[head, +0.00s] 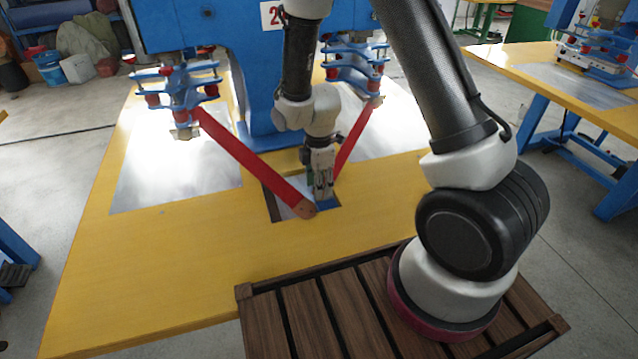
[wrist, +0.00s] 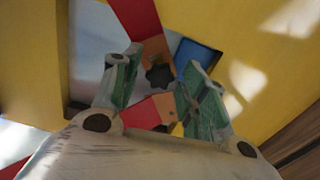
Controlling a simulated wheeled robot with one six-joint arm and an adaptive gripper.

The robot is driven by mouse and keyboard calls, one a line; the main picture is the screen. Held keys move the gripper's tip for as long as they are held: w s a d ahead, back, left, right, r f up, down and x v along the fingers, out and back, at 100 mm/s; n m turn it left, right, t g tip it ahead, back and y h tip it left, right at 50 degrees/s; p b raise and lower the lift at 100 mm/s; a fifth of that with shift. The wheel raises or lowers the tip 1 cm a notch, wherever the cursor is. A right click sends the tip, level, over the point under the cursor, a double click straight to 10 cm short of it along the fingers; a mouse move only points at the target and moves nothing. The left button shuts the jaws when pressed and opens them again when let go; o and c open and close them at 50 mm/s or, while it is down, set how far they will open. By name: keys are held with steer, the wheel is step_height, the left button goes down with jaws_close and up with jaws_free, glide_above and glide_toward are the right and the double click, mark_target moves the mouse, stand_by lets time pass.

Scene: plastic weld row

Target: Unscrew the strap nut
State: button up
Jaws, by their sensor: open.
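In the wrist view a dark, lobed strap nut (wrist: 159,77) sits between my fingers, near the brown ends of two red straps (wrist: 137,18). My gripper (wrist: 162,60) is open, with one green-padded finger on each side of the nut; I cannot tell whether either finger touches it. In the head view my gripper (head: 322,190) points down over the recess in the yellow table. One red strap (head: 245,157) runs down from the left to a brown end beside the gripper. The other red strap (head: 355,140) comes from the right. The nut is hidden there by my gripper.
A blue block (wrist: 197,54) lies close beside the right finger. The recess (head: 282,208) has dark edges. Blue clamp assemblies (head: 180,90) hang from the blue machine (head: 240,35) on both sides of the arm. The yellow tabletop (head: 170,270) in front is clear.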

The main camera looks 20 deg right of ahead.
steer(key=m, duration=0.4)
steer(key=c, duration=0.9)
steer(key=n, duration=0.6)
steer(key=shift+n, duration=0.3)
steer(key=n, duration=0.3)
steer(key=shift+n, duration=0.3)
steer(key=n, duration=0.4)
steer(key=shift+n, duration=0.4)
steer(key=shift+r, duration=2.55)
